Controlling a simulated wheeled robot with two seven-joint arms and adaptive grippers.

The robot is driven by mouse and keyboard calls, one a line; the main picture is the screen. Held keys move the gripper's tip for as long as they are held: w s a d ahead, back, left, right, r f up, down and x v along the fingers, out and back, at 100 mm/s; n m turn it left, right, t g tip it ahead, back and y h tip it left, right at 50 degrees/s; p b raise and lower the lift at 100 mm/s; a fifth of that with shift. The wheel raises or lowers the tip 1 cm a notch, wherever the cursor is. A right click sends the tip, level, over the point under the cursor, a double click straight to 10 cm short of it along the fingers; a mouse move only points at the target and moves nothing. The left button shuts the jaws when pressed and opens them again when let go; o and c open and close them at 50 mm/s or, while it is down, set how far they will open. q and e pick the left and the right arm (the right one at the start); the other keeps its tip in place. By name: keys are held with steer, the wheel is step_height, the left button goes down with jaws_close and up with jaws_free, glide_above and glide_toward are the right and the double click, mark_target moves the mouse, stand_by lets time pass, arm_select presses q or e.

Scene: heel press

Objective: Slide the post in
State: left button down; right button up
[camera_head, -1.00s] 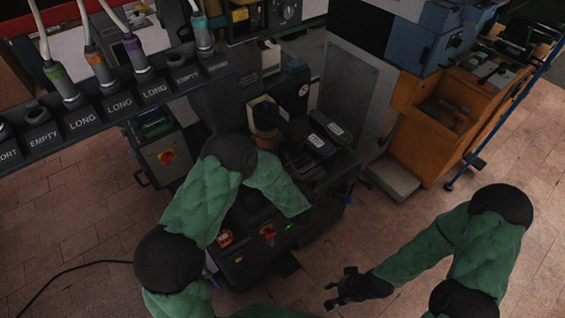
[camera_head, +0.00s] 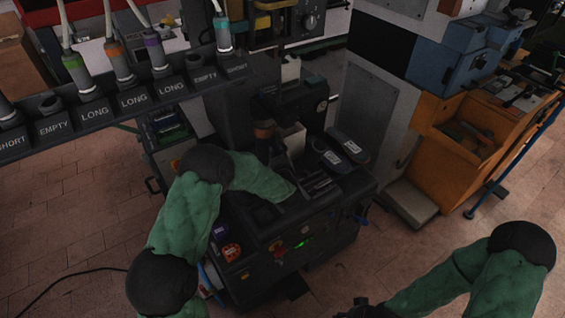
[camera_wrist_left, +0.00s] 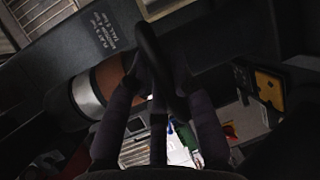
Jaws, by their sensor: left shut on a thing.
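The press (camera_head: 345,205) stands at the middle of the head view. A dark upright part with a copper-brown band (camera_head: 264,130) and a cream piece (camera_head: 291,140) beside it shows above its bed; I cannot tell for sure which part is the post. The band with a silver ring (camera_wrist_left: 87,98) shows at left in the left wrist view. My left gripper (camera_wrist_left: 160,85) is shut on a black loop-shaped handle (camera_wrist_left: 150,45) close beside that band. In the head view my left forearm reaches over the press bed, its gripper largely hidden. My right gripper (camera_head: 365,308) is cut off at the bottom edge.
A rack (camera_head: 135,103) labelled LONG, SHORT and EMPTY, with hosed tools in it, spans the upper left. Two dark pads with white labels (camera_head: 348,147) lie right of the bed. An orange cabinet (camera_head: 455,150) stands at right. Floor is free in front.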

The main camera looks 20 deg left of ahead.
arm_select(q)
steer(key=c, duration=1.5)
jaws_free()
steer(key=shift+a+r, duration=0.15)
steer(key=o, duration=0.5)
steer(key=shift+w, duration=0.15)
steer(key=shift+c, duration=0.2)
steer(key=shift+a, duration=0.1)
steer(key=v, duration=1.2)
steer(key=shift+f, duration=0.2)
